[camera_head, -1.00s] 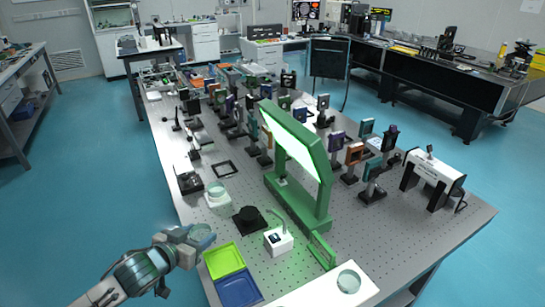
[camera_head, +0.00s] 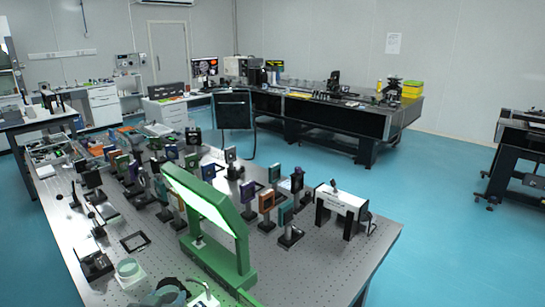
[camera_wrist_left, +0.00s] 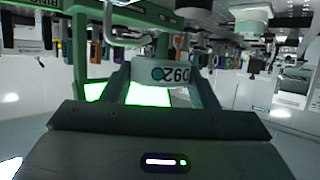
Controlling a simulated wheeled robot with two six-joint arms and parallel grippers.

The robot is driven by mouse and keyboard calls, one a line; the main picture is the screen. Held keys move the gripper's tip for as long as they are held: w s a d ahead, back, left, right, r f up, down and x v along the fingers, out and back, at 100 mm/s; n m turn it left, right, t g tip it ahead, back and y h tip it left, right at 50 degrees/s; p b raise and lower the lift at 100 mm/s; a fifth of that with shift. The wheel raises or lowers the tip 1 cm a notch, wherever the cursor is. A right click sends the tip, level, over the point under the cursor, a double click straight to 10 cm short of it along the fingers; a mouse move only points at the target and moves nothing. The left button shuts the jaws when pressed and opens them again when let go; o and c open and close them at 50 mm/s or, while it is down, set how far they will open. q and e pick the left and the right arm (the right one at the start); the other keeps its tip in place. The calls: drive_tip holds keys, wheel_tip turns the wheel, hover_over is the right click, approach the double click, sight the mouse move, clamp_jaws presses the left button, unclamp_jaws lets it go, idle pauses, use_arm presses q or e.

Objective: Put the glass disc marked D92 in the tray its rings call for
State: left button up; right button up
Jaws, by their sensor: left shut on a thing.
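The glass disc marked D92 (camera_wrist_left: 175,74) is held between the two fingers of my left gripper (camera_wrist_left: 163,88) in the left wrist view. Its label shows upside down, beside a small teal ring mark. In the head view the left gripper (camera_head: 166,292) is only partly in frame at the bottom edge, near the green-framed lit panel (camera_head: 205,205). The panel's bright face also shows behind the disc in the left wrist view (camera_wrist_left: 150,96). No tray shows in the head view now. My right gripper is not in view.
A white stand with a round glass piece (camera_head: 128,268) is just left of the gripper. Several optic mounts crowd the table behind the panel. A white bridge-like device (camera_head: 341,203) stands at right. Bare table (camera_head: 330,262) lies to the panel's right.

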use_arm(q)
drive_tip(key=d, duration=0.1)
drive_tip(key=w+d+r, duration=0.1)
drive_tip(key=d, duration=0.1)
drive_tip(key=d+r, duration=0.1)
drive_tip(key=shift+w+d+r, duration=0.15)
drive_tip(key=shift+w, duration=0.05)
drive_tip(key=s+a+f, duration=0.2)
drive_tip(key=s+a, duration=0.1)
drive_tip(key=a, duration=0.5)
drive_tip(key=s+a+f+m+h, duration=0.1)
drive_tip(key=s+a+f, duration=0.2)
drive_tip(key=a, duration=0.4)
drive_tip(key=shift+s+a+h, duration=0.3)
drive_tip(key=shift+s+a, duration=0.05)
drive_tip(key=shift+s, duration=0.25)
